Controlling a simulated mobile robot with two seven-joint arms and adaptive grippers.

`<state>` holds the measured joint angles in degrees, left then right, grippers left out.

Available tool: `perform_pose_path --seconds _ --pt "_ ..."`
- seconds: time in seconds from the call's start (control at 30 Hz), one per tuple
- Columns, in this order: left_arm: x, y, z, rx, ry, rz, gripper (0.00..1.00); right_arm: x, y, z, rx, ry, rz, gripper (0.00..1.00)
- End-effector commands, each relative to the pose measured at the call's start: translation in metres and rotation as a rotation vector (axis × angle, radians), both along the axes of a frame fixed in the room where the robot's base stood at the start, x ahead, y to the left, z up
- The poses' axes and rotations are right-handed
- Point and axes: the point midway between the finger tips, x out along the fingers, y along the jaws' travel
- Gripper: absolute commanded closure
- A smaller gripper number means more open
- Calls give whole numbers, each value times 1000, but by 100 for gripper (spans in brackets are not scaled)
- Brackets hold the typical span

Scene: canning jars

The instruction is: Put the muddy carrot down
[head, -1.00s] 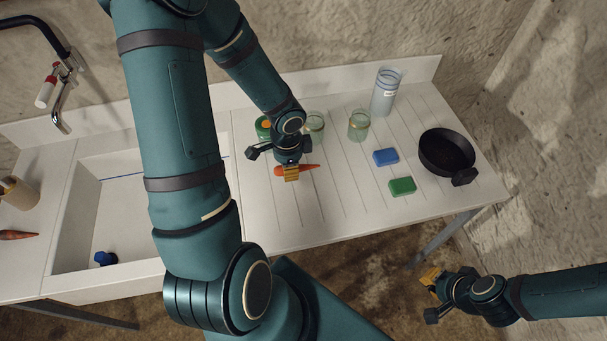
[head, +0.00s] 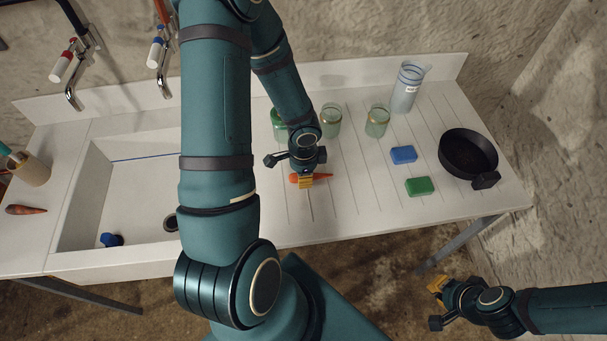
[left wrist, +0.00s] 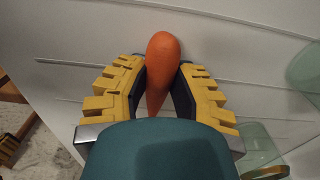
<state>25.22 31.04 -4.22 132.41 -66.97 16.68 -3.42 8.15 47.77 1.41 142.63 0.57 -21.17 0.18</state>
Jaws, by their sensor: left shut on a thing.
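My left gripper (head: 306,181) is shut on an orange carrot (head: 322,176) over the ribbed white drainboard (head: 350,205). In the left wrist view the carrot (left wrist: 162,58) sits between the two yellow-padded fingers, its thick rounded end showing. Its visible skin looks plain orange, with no clear mud. I cannot tell whether it touches the board. A darker, brownish carrot (head: 26,210) lies on the counter left of the sink. My right gripper (head: 437,285) hangs empty beyond the counter's front edge; its finger opening is too small to judge.
Glass jars (head: 377,121) and a clear pitcher (head: 408,88) stand behind the held carrot. A blue block (head: 403,155), a green block (head: 420,186) and a black pan (head: 468,153) are to the right. The sink basin (head: 135,195) is left. Board in front is clear.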

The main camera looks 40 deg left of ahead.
Motion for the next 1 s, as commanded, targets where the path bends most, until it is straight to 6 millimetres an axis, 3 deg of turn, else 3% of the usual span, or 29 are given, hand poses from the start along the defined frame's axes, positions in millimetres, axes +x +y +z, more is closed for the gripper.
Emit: perform_pose_path --seconds 0.03,0.07,0.1,0.13,0.57,1.0 --pt "0 0 -3 0 0 0 96 0 0 -3 0 0 0 100" --pt "0 0 -3 0 0 -1 71 0 0 -3 -1 1 0 100" --pt "0 0 -2 0 0 -1 57 0 0 -3 -1 1 0 100" --pt "0 0 -2 0 0 0 49 0 0 -2 -1 0 0 100" --pt "0 0 4 0 0 1 49 0 0 4 0 0 0 100" --pt "1 1 90 2 -4 2 49 -1 -2 40 6 0 0 100"
